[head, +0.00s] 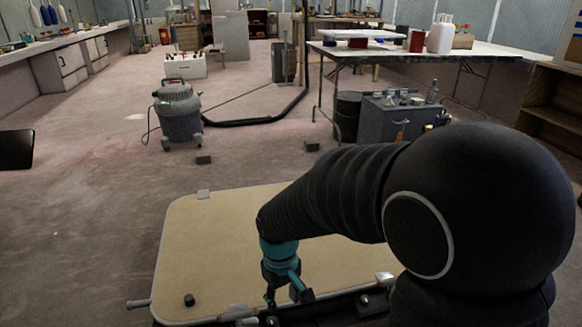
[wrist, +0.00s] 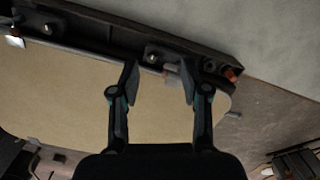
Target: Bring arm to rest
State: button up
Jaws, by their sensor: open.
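My arm reaches forward from the lower right of the head view and bends down over a tan board. My gripper (head: 284,296) points down near the front edge of that board. In the wrist view my gripper (wrist: 160,75) is open, with its two dark fingers well apart. Nothing is held between them.
The tan board (head: 215,250) has a dark rail (wrist: 130,38) with knobs along one edge. A grey vacuum (head: 180,112) stands on the floor beyond. A grey cart (head: 385,118) and a long table (head: 470,50) stand at back right.

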jog(key=s+d+r+m+t+p, duration=0.1)
jog(key=s+d+r+m+t, duration=0.2)
jog(key=s+d+r, duration=0.3)
jog(key=s+d+r+m+t+p, duration=0.1)
jog(key=s+d+r+m+t, duration=0.2)
jog(key=s+d+r, duration=0.3)
jog(key=d+r, duration=0.5)
jog(key=r, duration=0.2)
jog(key=shift+d+r+m, duration=0.25)
jog(key=shift+m, duration=0.15)
jog(key=shift+o, duration=0.3)
